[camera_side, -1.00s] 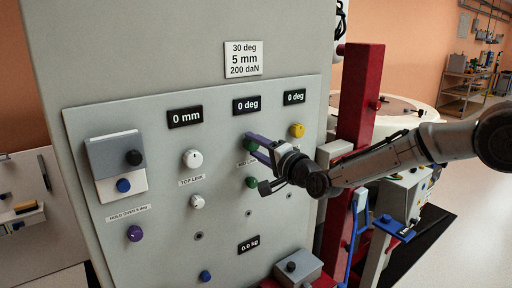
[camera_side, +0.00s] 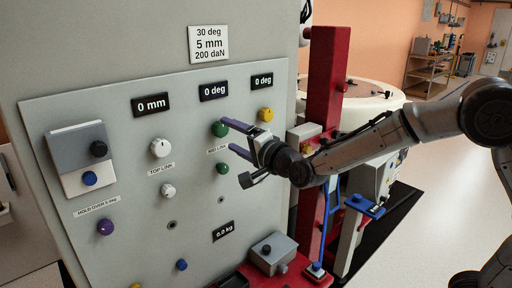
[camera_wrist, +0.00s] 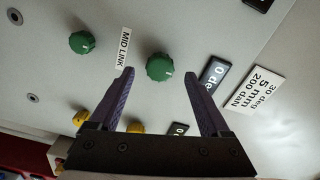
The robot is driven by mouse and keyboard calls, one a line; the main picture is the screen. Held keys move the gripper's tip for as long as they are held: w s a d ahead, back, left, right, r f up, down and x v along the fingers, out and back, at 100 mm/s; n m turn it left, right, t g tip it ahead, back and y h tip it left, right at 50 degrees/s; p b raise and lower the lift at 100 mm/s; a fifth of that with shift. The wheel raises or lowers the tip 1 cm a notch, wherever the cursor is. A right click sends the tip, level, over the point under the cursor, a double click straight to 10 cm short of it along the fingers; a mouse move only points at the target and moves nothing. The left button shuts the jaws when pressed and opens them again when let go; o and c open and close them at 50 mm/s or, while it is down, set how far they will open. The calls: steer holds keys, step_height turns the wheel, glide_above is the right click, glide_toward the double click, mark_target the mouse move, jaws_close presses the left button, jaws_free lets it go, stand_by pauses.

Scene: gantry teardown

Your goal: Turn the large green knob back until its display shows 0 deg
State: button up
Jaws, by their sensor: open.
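The large green knob (camera_side: 220,129) sits on the grey panel above the MID LINK label (camera_side: 217,150). It also shows in the wrist view (camera_wrist: 159,67). Its display (camera_side: 214,92) just above reads 0 deg. My gripper (camera_side: 229,135) is open, with purple fingers. In the side view the upper fingertip is close to the knob's right edge.
A smaller green knob (camera_side: 223,168) is below the label, and a yellow knob (camera_side: 266,114) is to the right. A white knob (camera_side: 160,148) is to the left under a 0 mm display (camera_side: 151,105). A red post (camera_side: 322,90) stands right of the panel.

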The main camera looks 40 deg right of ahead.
steer(key=s, duration=1)
steer(key=shift+s, duration=0.2)
steer(key=s+d+r+n, duration=0.2)
steer(key=s+d+r, duration=0.4)
steer(key=r, duration=0.2)
steer(key=s+d+f+n+g, duration=0.1)
steer(key=s+f+n+g, duration=0.5)
steer(key=s+f, duration=0.2)
steer(key=s+d+f+n+g, duration=0.1)
steer(key=s+f+n+g, duration=0.5)
steer(key=s, duration=0.7)
step_height(320, 180, down, 3)
steer(key=shift+s+d+r+n, duration=0.1)
steer(key=shift+s+d+n, duration=0.1)
steer(key=shift+n, duration=0.4)
steer(key=shift+c, duration=0.3)
